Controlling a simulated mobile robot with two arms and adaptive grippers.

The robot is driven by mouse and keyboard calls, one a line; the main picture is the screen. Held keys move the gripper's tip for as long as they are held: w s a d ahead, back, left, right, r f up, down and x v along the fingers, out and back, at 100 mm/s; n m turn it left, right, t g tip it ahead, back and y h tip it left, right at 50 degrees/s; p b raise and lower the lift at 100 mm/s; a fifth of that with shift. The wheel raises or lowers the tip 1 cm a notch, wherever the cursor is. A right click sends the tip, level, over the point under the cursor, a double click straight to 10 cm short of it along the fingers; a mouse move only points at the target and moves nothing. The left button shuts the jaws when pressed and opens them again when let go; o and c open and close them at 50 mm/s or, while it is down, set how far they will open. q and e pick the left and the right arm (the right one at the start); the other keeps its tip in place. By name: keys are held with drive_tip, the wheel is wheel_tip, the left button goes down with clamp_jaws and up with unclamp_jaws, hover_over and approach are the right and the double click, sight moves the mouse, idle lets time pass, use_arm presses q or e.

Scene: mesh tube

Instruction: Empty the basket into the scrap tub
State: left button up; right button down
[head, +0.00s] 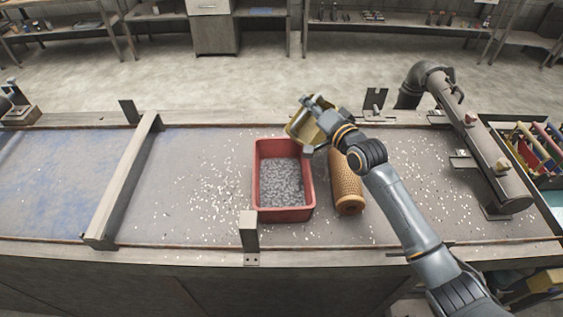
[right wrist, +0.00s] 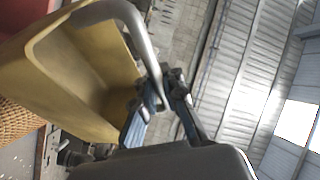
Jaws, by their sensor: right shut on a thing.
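My right gripper (head: 318,103) is shut on the metal handle (right wrist: 138,38) of the yellow basket. The basket (head: 301,127) is held tilted in the air, at the far right corner of the red scrap tub (head: 308,191) in the head view. The right wrist view shows the basket (right wrist: 92,60) on its side; I see no scrap in the visible part of its inside. The tub stands upright on the bench, with many small grey pieces (head: 282,184) covering its floor. The gripper partly hides the basket in the head view. My left gripper is out of view.
An orange mesh tube (head: 346,186) lies just right of the tub. White bits are scattered over the bench (head: 215,160). A grey crossbar (head: 125,180) is at left, a large pipe-like arm (head: 480,140) at right. An upright post (head: 248,232) stands at the front edge.

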sight(324, 103)
drive_tip(key=w+d+f+m+b, duration=0.1)
drive_tip(key=w+m, duration=0.1)
drive_tip(key=w+d+f+m+g+b, duration=0.1)
drive_tip(key=d+f+m, duration=0.1)
drive_tip(key=shift+w+d, duration=0.3)
drive_tip(key=shift+w, duration=0.05)
drive_tip(key=shift+w+d+f+m+g, duration=0.5)
drive_tip(key=shift+d+m, duration=0.1)
drive_tip(key=shift+m, duration=0.1)
